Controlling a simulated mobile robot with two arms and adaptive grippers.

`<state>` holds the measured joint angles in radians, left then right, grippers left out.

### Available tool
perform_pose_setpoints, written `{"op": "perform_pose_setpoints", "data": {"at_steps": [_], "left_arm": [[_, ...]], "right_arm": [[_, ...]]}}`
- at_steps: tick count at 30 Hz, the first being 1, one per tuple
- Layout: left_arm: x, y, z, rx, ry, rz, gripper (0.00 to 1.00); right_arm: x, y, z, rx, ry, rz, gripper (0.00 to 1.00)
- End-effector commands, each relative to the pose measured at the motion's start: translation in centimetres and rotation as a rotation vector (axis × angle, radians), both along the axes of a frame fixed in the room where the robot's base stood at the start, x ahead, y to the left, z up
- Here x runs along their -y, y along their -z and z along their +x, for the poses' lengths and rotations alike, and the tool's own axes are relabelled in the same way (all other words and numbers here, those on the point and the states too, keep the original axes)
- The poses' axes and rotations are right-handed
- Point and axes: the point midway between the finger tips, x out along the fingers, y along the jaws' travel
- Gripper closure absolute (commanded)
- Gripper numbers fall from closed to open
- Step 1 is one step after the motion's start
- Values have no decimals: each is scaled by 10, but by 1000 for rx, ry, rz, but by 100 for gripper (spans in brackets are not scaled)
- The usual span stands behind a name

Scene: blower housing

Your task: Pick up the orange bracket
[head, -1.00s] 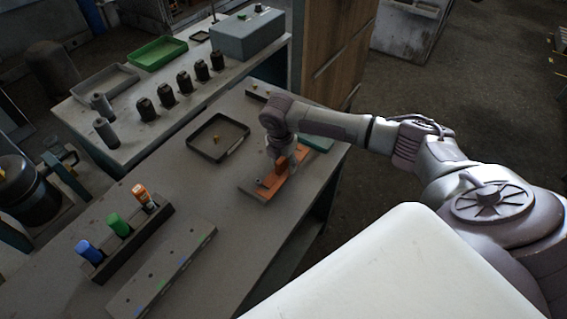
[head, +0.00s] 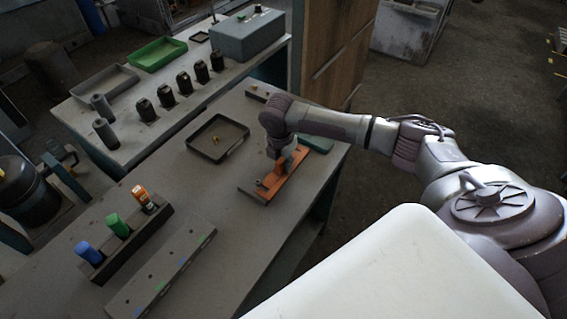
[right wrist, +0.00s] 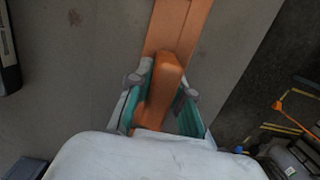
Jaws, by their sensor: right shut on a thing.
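The orange bracket (head: 270,184) is at the right part of the near table, over a grey base block (head: 249,192). In the right wrist view the bracket (right wrist: 178,28) runs up out of the picture from its upright part. My right gripper (head: 283,163) reaches down onto the bracket. In the right wrist view its two fingers (right wrist: 162,88) stand on either side of the upright part and are shut on it. The gripper hides part of the bracket in the head view. I cannot tell whether the bracket clears the block. My left gripper is not in view.
A dark tray (head: 218,152) with small brass parts lies left of the bracket. A green flat item (head: 318,143) lies close behind the gripper. A rack (head: 128,245) with blue, green and orange-capped items and a long grey strip (head: 160,272) stand at the near left.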

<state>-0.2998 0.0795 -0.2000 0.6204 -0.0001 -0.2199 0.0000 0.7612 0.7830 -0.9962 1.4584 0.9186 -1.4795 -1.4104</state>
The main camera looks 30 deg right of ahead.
Motion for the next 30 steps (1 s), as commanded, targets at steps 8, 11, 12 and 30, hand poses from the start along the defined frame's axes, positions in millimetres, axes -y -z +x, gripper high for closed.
{"op": "perform_pose_setpoints", "data": {"at_steps": [8, 11, 12, 30], "left_arm": [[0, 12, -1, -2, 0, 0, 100], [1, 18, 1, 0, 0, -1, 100], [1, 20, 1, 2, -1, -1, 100], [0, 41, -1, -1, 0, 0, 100]], "right_arm": [[0, -32, 4, 11, 0, 2, 100], [12, -48, -2, 13, 5, -1, 100], [20, -53, -6, 13, 5, -2, 100], [99, -111, -56, 3, 1, 0, 100]]}}
